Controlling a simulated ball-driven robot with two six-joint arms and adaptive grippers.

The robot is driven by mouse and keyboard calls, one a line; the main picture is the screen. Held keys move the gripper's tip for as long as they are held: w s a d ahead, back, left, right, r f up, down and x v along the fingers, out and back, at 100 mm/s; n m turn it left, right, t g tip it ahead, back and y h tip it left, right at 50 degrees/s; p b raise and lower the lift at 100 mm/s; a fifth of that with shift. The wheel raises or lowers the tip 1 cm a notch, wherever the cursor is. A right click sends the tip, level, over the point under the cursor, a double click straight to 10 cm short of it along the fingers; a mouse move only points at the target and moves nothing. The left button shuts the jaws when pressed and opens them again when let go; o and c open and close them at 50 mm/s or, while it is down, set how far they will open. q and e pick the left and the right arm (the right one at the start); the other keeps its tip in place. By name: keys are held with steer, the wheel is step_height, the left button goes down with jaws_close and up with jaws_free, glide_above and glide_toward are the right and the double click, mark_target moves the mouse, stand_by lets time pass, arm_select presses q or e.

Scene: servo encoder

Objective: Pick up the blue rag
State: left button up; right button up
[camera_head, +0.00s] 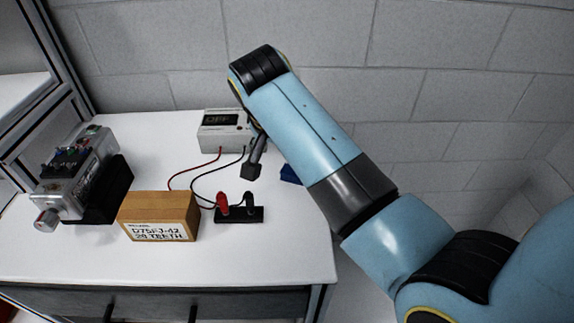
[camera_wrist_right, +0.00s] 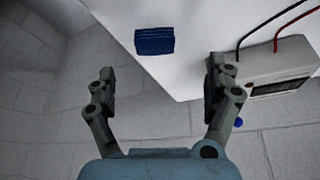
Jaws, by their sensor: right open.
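The blue rag (camera_head: 291,174) lies on the white table near its right edge, partly hidden behind my right arm in the head view. In the right wrist view the blue rag (camera_wrist_right: 154,41) shows as a small folded block near the table edge, beyond the fingertips and apart from them. My right gripper (camera_wrist_right: 158,85) is open and empty, with its two fingers spread wide. In the head view part of my right gripper (camera_head: 252,170) shows to the left of the rag. My left gripper is in neither view.
A white meter box (camera_head: 226,131) stands at the back, with red and black leads running to a black base with probes (camera_head: 239,213). A brown box (camera_head: 160,216) and a grey motor unit (camera_head: 75,170) stand to the left. A block wall rises behind the table.

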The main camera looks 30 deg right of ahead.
mark_target(287, 174)
steer(key=x, duration=0.3)
steer(key=shift+s+d+f, duration=0.2)
steer(key=shift+f, duration=0.05)
steer(key=shift+w+d+f, duration=0.1)
steer(key=shift+w+f, duration=0.1)
steer(key=shift+f, duration=0.1)
steer(key=x, duration=0.2)
steer(key=p+x, duration=0.1)
steer(key=x, duration=0.1)
steer(key=shift+s+d+f, duration=0.1)
steer(key=shift+d, duration=0.3)
steer(key=shift+f, duration=0.2)
steer(key=c, duration=1.1)
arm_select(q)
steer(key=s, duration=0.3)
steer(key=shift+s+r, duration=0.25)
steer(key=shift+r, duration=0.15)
arm_select(e)
steer(key=shift+c, duration=0.3)
